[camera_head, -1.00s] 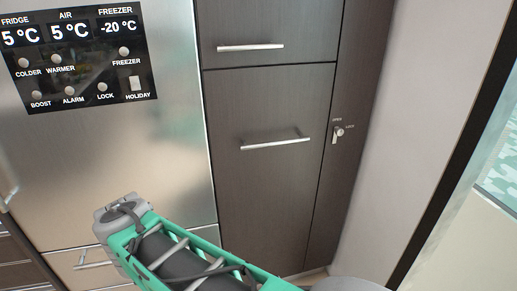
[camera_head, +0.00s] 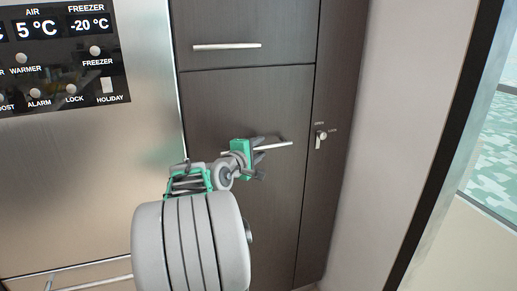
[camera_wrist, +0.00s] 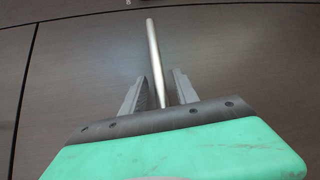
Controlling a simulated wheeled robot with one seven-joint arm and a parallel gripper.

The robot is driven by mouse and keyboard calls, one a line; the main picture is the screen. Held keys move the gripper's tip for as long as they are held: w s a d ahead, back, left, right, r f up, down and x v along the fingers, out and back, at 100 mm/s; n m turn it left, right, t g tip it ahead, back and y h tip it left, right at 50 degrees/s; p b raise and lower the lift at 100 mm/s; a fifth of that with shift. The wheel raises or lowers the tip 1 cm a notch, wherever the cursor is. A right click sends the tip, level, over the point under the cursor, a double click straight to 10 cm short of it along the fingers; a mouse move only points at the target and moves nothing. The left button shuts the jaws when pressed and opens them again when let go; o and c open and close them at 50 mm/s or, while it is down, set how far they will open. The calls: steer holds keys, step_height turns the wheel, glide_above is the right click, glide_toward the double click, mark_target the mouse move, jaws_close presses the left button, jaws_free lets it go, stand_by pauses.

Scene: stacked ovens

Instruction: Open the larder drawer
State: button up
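The larder drawer front (camera_head: 240,105) is a tall dark wood-grain panel, and it looks closed in the head view. Its silver bar handle (camera_head: 275,147) runs sideways across the panel, with its left part hidden by my gripper. My gripper (camera_head: 262,160) is at the left part of this handle. In the wrist view, the handle (camera_wrist: 154,50) passes between the two grey fingers of my gripper (camera_wrist: 159,88). The fingers stand apart with gaps visible beside the bar, so the gripper is open around the handle.
A small lock knob (camera_head: 321,137) sits on the strip right of the panel. Another dark front with a bar handle (camera_head: 227,46) is above. A steel fridge (camera_head: 80,160) with a control panel (camera_head: 62,60) stands left. A pale wall (camera_head: 390,130) is at right.

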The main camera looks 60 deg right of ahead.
steer(key=shift+d, duration=0.1)
steer(key=shift+c, duration=0.2)
jaws_close()
stand_by(1.2)
